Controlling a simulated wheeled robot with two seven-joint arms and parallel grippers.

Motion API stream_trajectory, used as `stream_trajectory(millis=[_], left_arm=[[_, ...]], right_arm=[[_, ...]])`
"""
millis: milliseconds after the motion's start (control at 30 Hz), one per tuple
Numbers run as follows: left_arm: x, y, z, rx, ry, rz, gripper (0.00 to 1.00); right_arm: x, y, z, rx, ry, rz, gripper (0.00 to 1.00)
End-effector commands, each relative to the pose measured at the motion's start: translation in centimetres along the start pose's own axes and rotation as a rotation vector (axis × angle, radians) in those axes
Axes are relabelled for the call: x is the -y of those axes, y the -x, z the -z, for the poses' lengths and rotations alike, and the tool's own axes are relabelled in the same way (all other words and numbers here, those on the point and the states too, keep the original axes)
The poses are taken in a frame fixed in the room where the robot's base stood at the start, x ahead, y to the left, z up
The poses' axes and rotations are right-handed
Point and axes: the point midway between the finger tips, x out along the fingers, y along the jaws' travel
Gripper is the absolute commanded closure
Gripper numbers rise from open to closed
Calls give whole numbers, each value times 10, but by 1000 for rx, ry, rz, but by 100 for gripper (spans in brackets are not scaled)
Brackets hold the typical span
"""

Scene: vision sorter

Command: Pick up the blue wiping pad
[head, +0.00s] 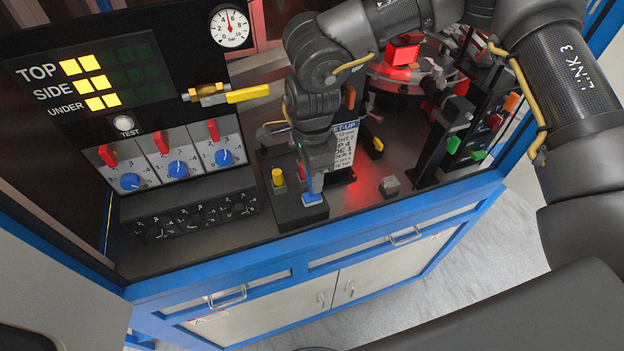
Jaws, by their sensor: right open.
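The blue wiping pad (313,198) is a small blue block on the dark holder (298,222) near the front edge of the bench. My right gripper (311,184) points down right over the pad, with its fingertips at or just above it. Its jaws are open, and they hide part of the pad. I cannot tell whether the fingers touch the pad. My left gripper is not in view.
A yellow-topped post (278,177) stands close left of my right gripper. A small grey block (390,186) lies to the right. A set-up card (345,145) stands behind. Left is a panel with red switches and blue knobs (177,168). A yellow-handled valve (247,94) juts out above.

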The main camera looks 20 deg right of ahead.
Motion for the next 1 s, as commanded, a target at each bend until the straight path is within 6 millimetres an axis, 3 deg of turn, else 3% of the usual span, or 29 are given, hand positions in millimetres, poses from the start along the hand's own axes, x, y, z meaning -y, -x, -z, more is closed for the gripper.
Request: stream_trajectory(millis=[300,633,1000], left_arm=[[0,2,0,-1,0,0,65],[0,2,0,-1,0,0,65],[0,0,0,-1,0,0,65]], right_arm=[[0,-7,0,1,0,1,56],[0,-7,0,1,0,0,100],[0,-3,0,1,0,1,100]])
